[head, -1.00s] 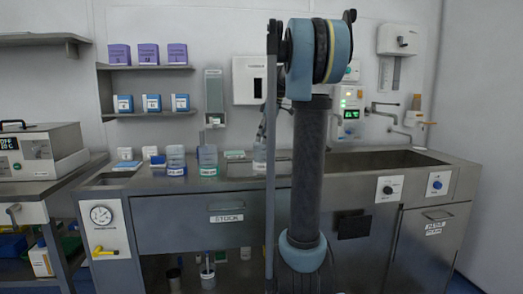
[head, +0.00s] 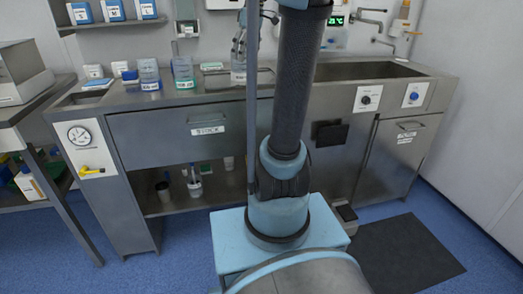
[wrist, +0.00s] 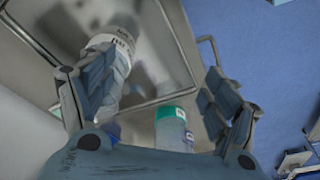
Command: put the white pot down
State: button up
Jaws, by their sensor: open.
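The white pot, a clear-looking container with a white label (wrist: 108,42), stands at upper left in the wrist view. My left finger partly covers it. It seems to be the white-labelled pot (head: 238,77) standing on the steel counter (head: 290,90) in the head view, partly behind my arm. My gripper (wrist: 163,72) is open, its fingers spread apart. The left finger lies in front of the pot; whether they touch I cannot tell.
A green-labelled container (wrist: 171,130) shows between the finger bases, and also on the counter in the head view (head: 183,72). A blue-labelled container (head: 150,74) stands left of it. The sink (head: 365,70) is at right. The counter's middle front is clear.

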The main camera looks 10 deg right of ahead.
jog(key=s+f+m+h, duration=0.2)
jog(key=s+f+m, duration=0.7)
jog(key=s+f, duration=1.7)
jog(key=shift+f+m+t, duration=0.4)
jog(key=shift+f, duration=0.25)
